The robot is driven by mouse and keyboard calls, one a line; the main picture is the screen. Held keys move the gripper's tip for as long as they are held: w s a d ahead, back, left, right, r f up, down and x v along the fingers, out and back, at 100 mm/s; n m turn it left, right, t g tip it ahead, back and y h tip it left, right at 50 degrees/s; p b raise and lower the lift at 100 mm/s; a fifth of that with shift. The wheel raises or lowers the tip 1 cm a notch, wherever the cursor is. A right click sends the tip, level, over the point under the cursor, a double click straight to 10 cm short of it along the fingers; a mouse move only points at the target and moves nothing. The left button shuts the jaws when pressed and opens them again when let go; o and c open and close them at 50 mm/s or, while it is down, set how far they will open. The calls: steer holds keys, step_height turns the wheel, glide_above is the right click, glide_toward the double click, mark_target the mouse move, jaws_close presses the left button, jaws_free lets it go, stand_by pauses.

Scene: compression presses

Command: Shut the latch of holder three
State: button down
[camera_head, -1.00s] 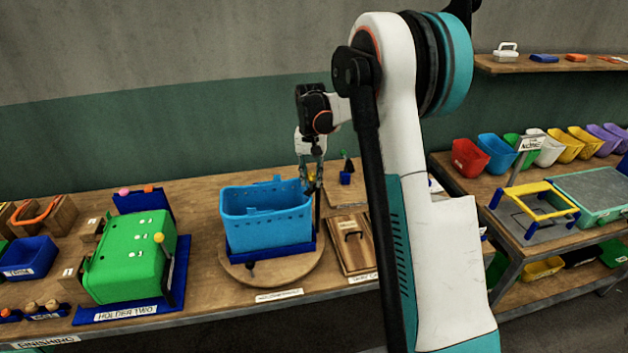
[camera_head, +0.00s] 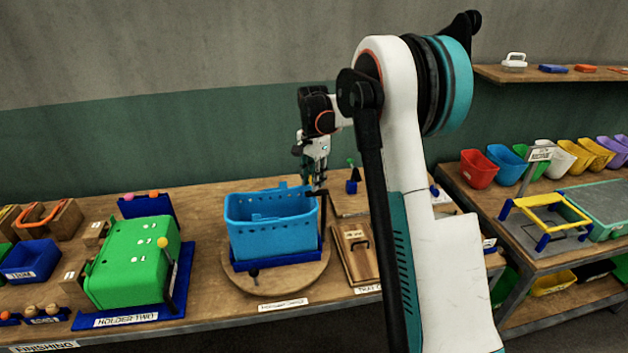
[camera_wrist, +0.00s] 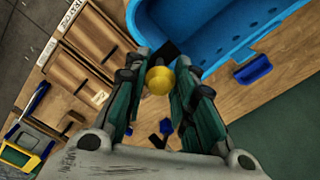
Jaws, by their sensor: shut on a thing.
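Holder three is a dark blue frame (camera_head: 277,262) on a round wooden turntable (camera_head: 275,284) on the bench. A light blue perforated basket (camera_head: 270,238) stands in it, and the basket also shows in the wrist view (camera_wrist: 205,30). The latch is a dark lever at the basket's right side, with a yellow knob (camera_wrist: 159,80) on its end. My gripper (camera_head: 315,184) is at the basket's back right corner. In the wrist view my gripper (camera_wrist: 160,88) is shut on the yellow knob, one finger on each side. The lever below the knob is mostly hidden.
Holder two, with a green basket (camera_head: 133,262) and its own yellow-knobbed lever (camera_head: 166,270), stands to the left. A wooden board with a handle (camera_head: 357,250) lies close right of the turntable. Coloured bins (camera_head: 478,168) stand on the right bench. My arm hides part of the bench.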

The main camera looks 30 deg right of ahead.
stand_by(0.5)
steer(key=c, duration=1.7)
jaws_free()
step_height(320, 180, up, 12)
steer(key=shift+a, duration=0.1)
